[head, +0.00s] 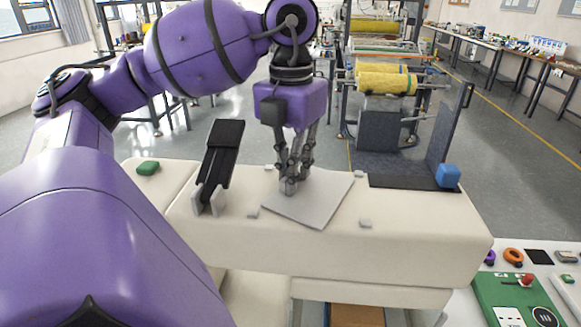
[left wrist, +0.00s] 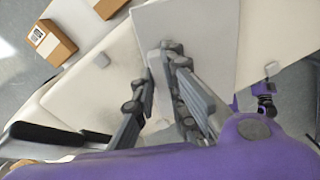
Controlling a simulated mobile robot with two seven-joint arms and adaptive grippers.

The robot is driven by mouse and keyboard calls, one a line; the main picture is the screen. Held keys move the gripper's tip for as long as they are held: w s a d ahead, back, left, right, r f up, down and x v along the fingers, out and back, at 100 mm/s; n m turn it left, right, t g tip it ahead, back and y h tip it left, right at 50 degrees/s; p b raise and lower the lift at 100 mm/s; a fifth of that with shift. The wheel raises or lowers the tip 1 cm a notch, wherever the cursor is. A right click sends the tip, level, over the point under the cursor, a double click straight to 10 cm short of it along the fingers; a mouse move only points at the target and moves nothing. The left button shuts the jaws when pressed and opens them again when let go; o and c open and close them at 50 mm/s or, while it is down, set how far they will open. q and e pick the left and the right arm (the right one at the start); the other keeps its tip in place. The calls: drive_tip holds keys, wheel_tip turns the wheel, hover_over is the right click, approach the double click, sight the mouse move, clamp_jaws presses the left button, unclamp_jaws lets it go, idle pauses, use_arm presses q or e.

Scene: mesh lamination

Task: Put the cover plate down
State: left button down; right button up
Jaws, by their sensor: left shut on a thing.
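The cover plate (head: 325,203) is a flat, light grey square over the cream bench top. It also shows in the left wrist view (left wrist: 205,35). My left gripper (head: 290,185) points down at the plate's back left part, with its fingers shut on a pale grip block on the plate. In the left wrist view the fingers (left wrist: 165,95) hide part of that block. The plate looks close to level and at or just above the surface; I cannot tell whether it touches. My right gripper is not in view.
Small pale blocks (head: 365,222) sit around the plate on the cream bench (head: 400,235). A black panel (head: 222,150) leans in a pale stand at left. A green object (head: 147,168) lies further left. A blue block (head: 447,175) is beside a dark upright panel (head: 437,140) at right.

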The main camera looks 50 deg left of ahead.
use_arm(q)
drive_tip(key=c, duration=1.8)
unclamp_jaws()
drive_tip(key=shift+o, duration=0.2)
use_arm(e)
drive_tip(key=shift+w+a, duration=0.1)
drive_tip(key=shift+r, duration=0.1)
use_arm(q)
drive_tip(key=shift+r, duration=0.1)
wheel_tip(320, 180, up, 5)
drive_tip(key=shift+w+r+b, duration=0.1)
drive_tip(key=shift+w+b, duration=0.05)
drive_tip(key=shift+b, duration=0.6)
wheel_tip(320, 180, up, 3)
drive_tip(key=b, duration=0.2)
drive_tip(key=shift+b, duration=0.35)
wheel_tip(320, 180, up, 4)
drive_tip(key=shift+f+b, duration=0.15)
drive_tip(key=shift+b, duration=0.95)
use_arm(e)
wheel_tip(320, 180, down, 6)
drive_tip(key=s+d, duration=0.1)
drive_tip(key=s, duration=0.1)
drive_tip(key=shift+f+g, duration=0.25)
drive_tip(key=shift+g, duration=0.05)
